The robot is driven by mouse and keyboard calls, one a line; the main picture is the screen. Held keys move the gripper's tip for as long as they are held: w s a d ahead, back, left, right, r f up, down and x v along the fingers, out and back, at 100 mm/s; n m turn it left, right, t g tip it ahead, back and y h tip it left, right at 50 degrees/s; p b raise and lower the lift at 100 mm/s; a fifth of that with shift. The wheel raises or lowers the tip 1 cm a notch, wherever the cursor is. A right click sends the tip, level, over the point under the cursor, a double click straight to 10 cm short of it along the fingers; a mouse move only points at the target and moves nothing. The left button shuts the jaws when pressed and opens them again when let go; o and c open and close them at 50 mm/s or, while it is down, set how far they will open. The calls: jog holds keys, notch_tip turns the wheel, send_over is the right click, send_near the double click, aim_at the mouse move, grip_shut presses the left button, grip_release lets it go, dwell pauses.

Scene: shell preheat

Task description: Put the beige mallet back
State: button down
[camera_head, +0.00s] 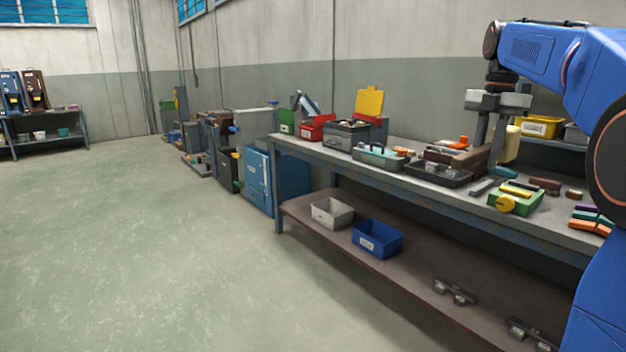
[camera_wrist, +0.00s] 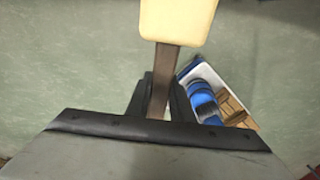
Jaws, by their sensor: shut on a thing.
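The beige mallet has a pale, blocky head (camera_wrist: 178,20) and a brown handle (camera_wrist: 166,78). My gripper (camera_wrist: 160,98) is shut on the handle in the wrist view, with the head beyond the fingers at the top of the picture. In the head view my gripper (camera_head: 489,143) hangs down over the workbench (camera_head: 340,165), near its right part. The beige head (camera_head: 509,144) shows just right of the fingers. The lower end of the handle is hidden behind the gripper body in the wrist view.
Below my gripper are a dark tray (camera_head: 438,174) and a green box with a yellow part (camera_head: 515,200). A yellow bin (camera_head: 541,127) stands behind. Red and grey toolboxes (camera_head: 346,134) stand farther left. A white bin with blue things (camera_wrist: 212,98) shows in the wrist view. The left floor is clear.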

jog(key=w+a+f+m, duration=0.1)
jog(key=w+f+m, duration=0.35)
jog(key=f, duration=0.75)
jog(key=w+a+f+m, duration=0.2)
jog(key=w+f+m, duration=0.3)
jog(key=f, duration=0.8)
jog(key=w+a+f+m, duration=0.1)
jog(key=w+f+m, duration=0.35)
jog(key=f, duration=0.75)
jog(key=s+a+f+m, duration=0.1)
jog(key=a+f+m, duration=0.1)
jog(key=f, duration=1)
jog(key=s+a+f+m, duration=0.2)
jog(key=f+m, duration=0.3)
jog(key=f, duration=0.7)
jog(key=s+a+f+m+t, duration=0.1)
jog(key=a+f+m, duration=0.3)
jog(key=f, duration=0.8)
jog(key=shift+s+h, duration=0.3)
jog(key=shift+s, duration=0.4)
